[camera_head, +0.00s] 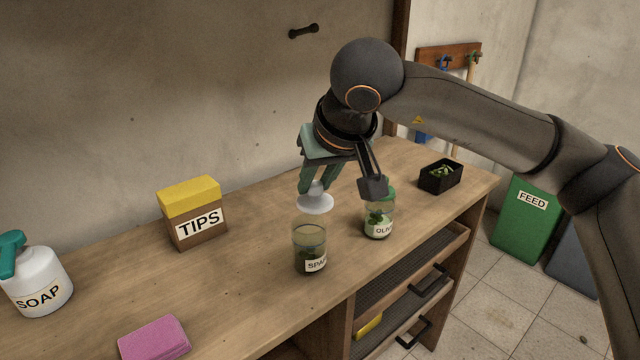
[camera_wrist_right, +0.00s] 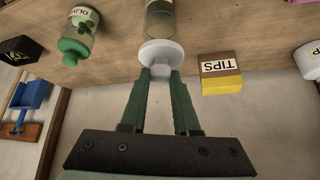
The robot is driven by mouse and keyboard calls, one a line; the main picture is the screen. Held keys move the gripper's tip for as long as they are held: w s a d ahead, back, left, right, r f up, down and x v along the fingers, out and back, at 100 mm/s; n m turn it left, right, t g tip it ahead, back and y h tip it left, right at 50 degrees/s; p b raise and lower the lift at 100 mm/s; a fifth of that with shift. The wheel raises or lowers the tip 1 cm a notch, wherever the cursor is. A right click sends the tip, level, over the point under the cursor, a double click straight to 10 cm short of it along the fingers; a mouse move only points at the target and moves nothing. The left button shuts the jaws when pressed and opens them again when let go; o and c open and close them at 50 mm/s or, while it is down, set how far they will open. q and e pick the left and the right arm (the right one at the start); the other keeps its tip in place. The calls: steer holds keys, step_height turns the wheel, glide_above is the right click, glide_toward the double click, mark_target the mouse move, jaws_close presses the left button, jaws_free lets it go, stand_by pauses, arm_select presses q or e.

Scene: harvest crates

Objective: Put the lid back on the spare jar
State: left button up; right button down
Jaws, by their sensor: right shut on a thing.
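The spare jar (camera_head: 309,248) is clear glass with dark contents and a label partly reading "SPA". It stands upright and uncovered on the wooden bench. My right gripper (camera_head: 316,187) points down and is shut on the knob of a white round lid (camera_head: 315,204). The lid hangs just above and behind the jar in the head view, apart from it. In the right wrist view the lid (camera_wrist_right: 161,53) sits at my fingertips and overlaps the jar (camera_wrist_right: 160,22). My left gripper is not in view.
The green-lidded olive jar (camera_head: 379,215) stands close to the right of the spare jar. A black box (camera_head: 440,178) is farther right. The TIPS box (camera_head: 193,215), soap bottle (camera_head: 38,283) and pink sponge (camera_head: 155,339) are to the left. Bench between is clear.

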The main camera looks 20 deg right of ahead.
mark_target(310, 198)
steer(key=w, duration=0.1)
steer(key=w+r+n+b, duration=0.1)
steer(key=shift+w+t+y, duration=0.3)
steer(key=shift+t, duration=0.1)
steer(key=shift+w, duration=0.2)
steer(key=shift+a+f+b, duration=0.1)
steer(key=shift+f+b, duration=0.45)
steer(key=shift+b, duration=0.1)
step_height(310, 198, down, 2)
steer(key=shift+f+b, duration=0.25)
steer(key=shift+b, duration=0.9)
steer(key=shift+f+b, duration=0.35)
steer(key=shift+f, duration=0.05)
steer(key=shift+f+b, duration=0.35)
steer(key=shift+f, duration=0.45)
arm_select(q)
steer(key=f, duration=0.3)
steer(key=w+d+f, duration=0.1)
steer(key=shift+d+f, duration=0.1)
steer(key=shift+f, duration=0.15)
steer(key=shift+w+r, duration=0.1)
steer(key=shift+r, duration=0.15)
